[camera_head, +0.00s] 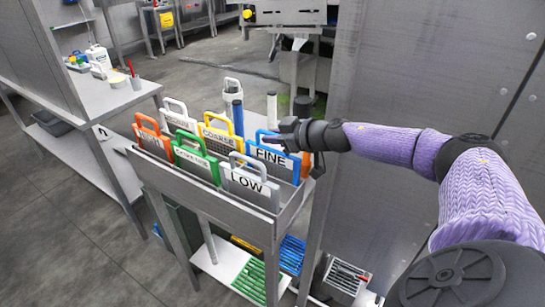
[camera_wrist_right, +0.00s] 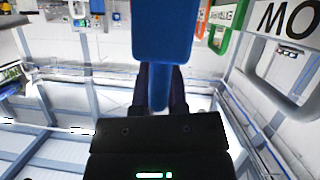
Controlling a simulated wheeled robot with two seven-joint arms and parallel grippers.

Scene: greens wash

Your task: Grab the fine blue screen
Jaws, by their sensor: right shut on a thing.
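The fine blue screen (camera_head: 275,158) stands in the grey rack at its right end, with a blue frame and a white label reading FINE. My right gripper (camera_head: 291,134) reaches in from the right and is shut on the upper part of this screen. In the right wrist view the blue screen (camera_wrist_right: 165,35) fills the top middle, with its narrow blue part between the dark fingers (camera_wrist_right: 160,90). The screen's lower part is hidden behind the LOW screen and the rack wall. My left gripper does not show.
The grey rack (camera_head: 206,203) also holds the LOW screen (camera_head: 248,185), a green one (camera_head: 196,158), the yellow COARSE one (camera_head: 220,135), a white one (camera_head: 177,120) and an orange HIGH one (camera_head: 152,138). A metal wall (camera_head: 420,75) stands to the right.

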